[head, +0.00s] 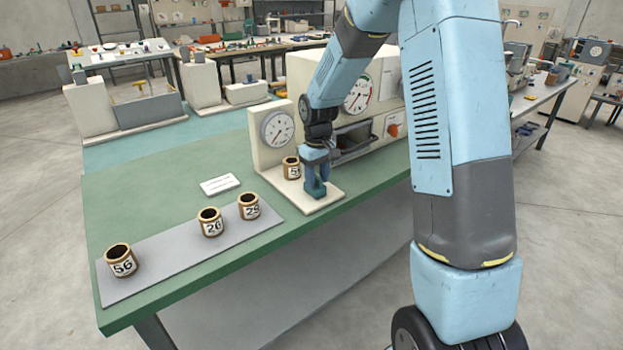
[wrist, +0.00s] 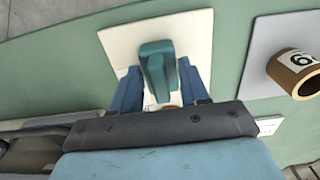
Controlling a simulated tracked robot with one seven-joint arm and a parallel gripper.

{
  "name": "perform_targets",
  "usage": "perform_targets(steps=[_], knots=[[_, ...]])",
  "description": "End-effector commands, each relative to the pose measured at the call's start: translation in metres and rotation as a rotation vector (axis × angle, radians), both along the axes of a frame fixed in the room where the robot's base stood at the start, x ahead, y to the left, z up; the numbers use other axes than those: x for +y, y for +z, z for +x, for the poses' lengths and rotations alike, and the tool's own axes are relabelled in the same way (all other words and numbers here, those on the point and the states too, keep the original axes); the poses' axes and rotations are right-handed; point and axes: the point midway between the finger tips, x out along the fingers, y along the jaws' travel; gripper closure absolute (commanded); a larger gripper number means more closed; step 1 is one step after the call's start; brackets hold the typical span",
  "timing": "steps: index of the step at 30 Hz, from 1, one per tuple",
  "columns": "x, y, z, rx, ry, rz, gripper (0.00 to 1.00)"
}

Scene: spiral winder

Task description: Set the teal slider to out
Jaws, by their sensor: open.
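The teal slider (head: 316,189) stands on a cream base plate (head: 325,205) at the front of the green bench, below the end of my arm. In the wrist view the teal slider (wrist: 158,75) sits on the cream plate (wrist: 203,35), upper middle. My gripper (wrist: 159,66) is open, with one blue finger on each side of the slider. Small gaps seem to show, but contact is hard to judge. In the head view my gripper (head: 317,185) is low over the plate. No marking for the slider's positions is readable.
A numbered spool (head: 291,168) stands beside my gripper before a dial gauge (head: 278,128). Several numbered spools, such as spool 56 (head: 121,260), stand on a grey strip (head: 165,268). A white card (head: 220,185) lies nearby. A large cream machine (head: 305,68) stands behind.

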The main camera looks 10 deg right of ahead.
Motion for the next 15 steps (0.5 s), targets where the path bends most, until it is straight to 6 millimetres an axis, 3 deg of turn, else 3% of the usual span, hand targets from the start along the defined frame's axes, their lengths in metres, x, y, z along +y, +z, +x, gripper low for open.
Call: perform_targets(steps=[5, 15], knots=[[0.0, 0.016, 0.001, -0.003, -0.001, 0.0, 0.55], [0.0, 0.081, 0.0, -0.004, -0.001, 0.0, 0.55]])
